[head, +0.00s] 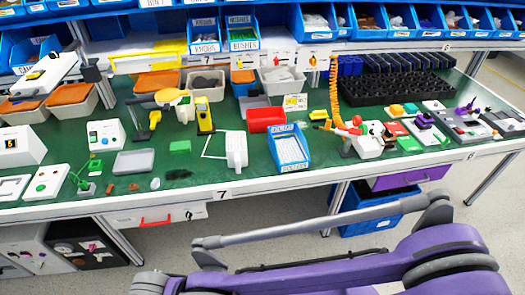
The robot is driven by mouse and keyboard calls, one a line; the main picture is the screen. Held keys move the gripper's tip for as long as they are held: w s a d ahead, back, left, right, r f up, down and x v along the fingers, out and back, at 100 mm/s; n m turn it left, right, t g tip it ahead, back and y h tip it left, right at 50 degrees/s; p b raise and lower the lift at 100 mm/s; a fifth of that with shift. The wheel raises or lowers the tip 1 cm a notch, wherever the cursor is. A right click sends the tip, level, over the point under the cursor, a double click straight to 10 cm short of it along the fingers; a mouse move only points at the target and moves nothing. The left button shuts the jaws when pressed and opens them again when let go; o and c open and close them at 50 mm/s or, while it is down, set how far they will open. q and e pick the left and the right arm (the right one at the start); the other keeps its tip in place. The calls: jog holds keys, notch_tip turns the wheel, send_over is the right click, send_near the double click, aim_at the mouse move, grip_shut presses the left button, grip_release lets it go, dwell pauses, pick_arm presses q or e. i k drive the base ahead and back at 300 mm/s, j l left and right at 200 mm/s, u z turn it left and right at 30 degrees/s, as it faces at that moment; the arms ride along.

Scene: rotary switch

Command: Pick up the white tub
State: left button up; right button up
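Several pale bins stand on the green-topped bench, and I cannot tell for certain which is the white tub. One whitish tub (282,87) stands at the back middle, below the shelf. A second pale tub (207,91) with dark contents stands left of it. A white upright, rounded object (236,151) stands nearer the front edge, beside a thin white square frame. None of these is touched by a gripper. A purple and grey arm of mine crosses the lower right, in front of the bench. Neither gripper's fingers show.
Blue shelf bins run above the back. A black rack (395,86) fills the back right. Small clear green patches lie along the front.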

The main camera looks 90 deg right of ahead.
aim_at(236, 147)
jog(key=z, duration=2.75)
